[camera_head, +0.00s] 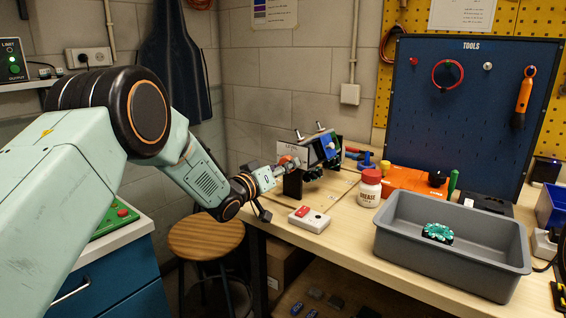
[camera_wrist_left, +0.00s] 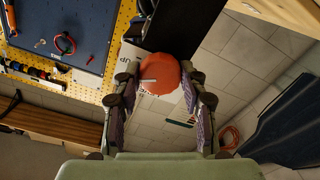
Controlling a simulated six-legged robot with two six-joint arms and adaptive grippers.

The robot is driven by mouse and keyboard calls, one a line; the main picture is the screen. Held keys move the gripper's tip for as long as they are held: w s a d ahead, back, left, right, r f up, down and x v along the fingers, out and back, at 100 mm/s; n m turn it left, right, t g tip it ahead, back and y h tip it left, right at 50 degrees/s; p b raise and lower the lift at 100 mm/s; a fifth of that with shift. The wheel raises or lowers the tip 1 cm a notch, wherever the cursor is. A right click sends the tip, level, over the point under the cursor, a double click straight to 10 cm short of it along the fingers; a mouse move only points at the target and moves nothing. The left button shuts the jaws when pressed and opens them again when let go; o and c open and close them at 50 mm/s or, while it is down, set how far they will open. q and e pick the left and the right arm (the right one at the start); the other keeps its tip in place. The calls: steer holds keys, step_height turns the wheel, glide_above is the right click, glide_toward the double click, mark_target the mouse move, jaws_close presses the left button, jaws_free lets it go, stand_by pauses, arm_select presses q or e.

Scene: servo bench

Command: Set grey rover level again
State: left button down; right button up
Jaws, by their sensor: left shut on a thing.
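The rover (camera_head: 322,148), with grey, blue and black parts, sits tilted at the back left of the bench, black wheels low on its right side. My left gripper (camera_head: 284,167) reaches in from the left beside it. In the left wrist view my left gripper (camera_wrist_left: 160,84) has its fingers on both sides of a round orange-red knob (camera_wrist_left: 160,72) and is shut on it. A black panel (camera_wrist_left: 183,25) shows just behind the knob. In the head view the knob is small and partly hidden by the fingers. My right gripper is in neither view.
A white box with a red button (camera_head: 309,220) lies at the bench's front left edge. A wooden stool (camera_head: 205,238) stands below.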

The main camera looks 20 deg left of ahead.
arm_select(q)
steer(key=shift+s+d+f+n+p, duration=0.1)
steer(key=shift+n+p, duration=1.25)
steer(key=shift+n, duration=1.6)
steer(key=shift+d+f+n+p, duration=0.1)
steer(key=shift+n+p, duration=1.2)
steer(key=shift+n, duration=2.15)
steer(key=c, duration=1.2)
jaws_free()
steer(key=o, duration=0.5)
steer(key=shift+r, duration=0.15)
steer(key=shift+c, duration=0.2)
steer(key=shift+a, duration=0.1)
steer(key=shift+a+r, duration=0.1)
